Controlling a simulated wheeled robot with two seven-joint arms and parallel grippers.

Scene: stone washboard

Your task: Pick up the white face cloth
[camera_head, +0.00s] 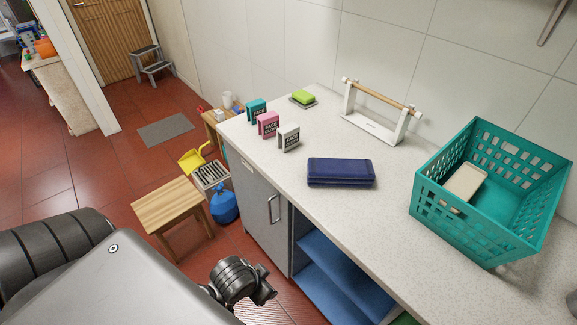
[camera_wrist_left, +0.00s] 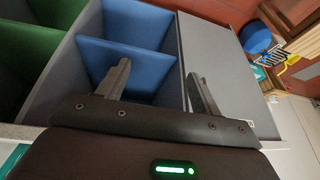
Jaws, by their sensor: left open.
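The white face cloth (camera_head: 288,138) stands upright on the countertop as a small block with dark lettering, the nearest of a row of three. The pink one (camera_head: 268,124) and the teal one (camera_head: 256,110) stand behind it. My left gripper (camera_wrist_left: 160,76) is open and empty in the left wrist view, in front of the cabinet's open blue compartments. In the head view my left arm is low, below the counter's front edge and well apart from the white cloth. The white cloth is not visible in the left wrist view. My right gripper is not in view.
A wooden stool (camera_head: 170,203) stands on the floor. Counter space before the white cloth is clear.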

